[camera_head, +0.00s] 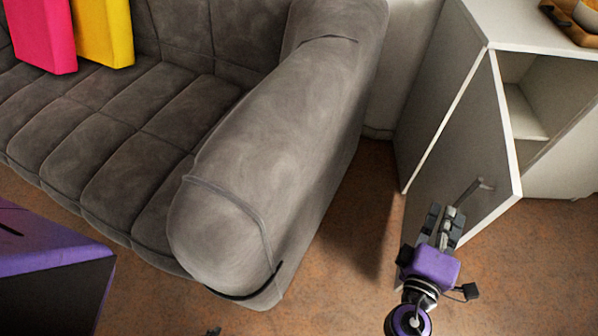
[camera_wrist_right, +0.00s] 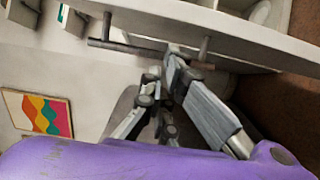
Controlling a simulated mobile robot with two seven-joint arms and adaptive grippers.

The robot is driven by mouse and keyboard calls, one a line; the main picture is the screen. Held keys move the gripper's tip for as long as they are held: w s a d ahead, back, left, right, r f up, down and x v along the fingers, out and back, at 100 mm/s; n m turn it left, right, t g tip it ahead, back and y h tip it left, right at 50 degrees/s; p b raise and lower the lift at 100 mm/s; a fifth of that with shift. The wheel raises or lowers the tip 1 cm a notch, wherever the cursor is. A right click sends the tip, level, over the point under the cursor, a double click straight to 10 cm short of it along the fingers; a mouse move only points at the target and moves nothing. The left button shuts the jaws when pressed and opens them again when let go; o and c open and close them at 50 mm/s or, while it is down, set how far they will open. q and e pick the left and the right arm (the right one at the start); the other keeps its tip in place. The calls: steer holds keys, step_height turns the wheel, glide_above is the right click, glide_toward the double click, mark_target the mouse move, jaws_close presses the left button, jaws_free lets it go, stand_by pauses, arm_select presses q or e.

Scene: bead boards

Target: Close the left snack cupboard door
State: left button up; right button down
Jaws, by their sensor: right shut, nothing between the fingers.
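The left cupboard door (camera_head: 455,160) is a grey-white panel on the white cupboard (camera_head: 428,95). It stands open, swung out from the left side, and the inside with a shelf (camera_head: 522,115) shows past its free edge. A bar handle (camera_head: 474,190) is on its outer face; it also shows in the right wrist view (camera_wrist_right: 125,47). My right gripper (camera_head: 447,213) is shut and empty, in front of the door's outer face, close by the handle. In the right wrist view its fingertips (camera_wrist_right: 165,68) are near the bar; I cannot tell whether they touch. My left gripper is not in view.
A grey sofa (camera_head: 270,140) with pink (camera_head: 42,35) and yellow (camera_head: 103,30) cushions stands to the left. Brown floor (camera_head: 360,240) is clear between its arm and the door. A wooden tray-like object (camera_head: 575,22) is on the cupboard top.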

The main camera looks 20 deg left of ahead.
steer(key=shift+d, duration=0.8)
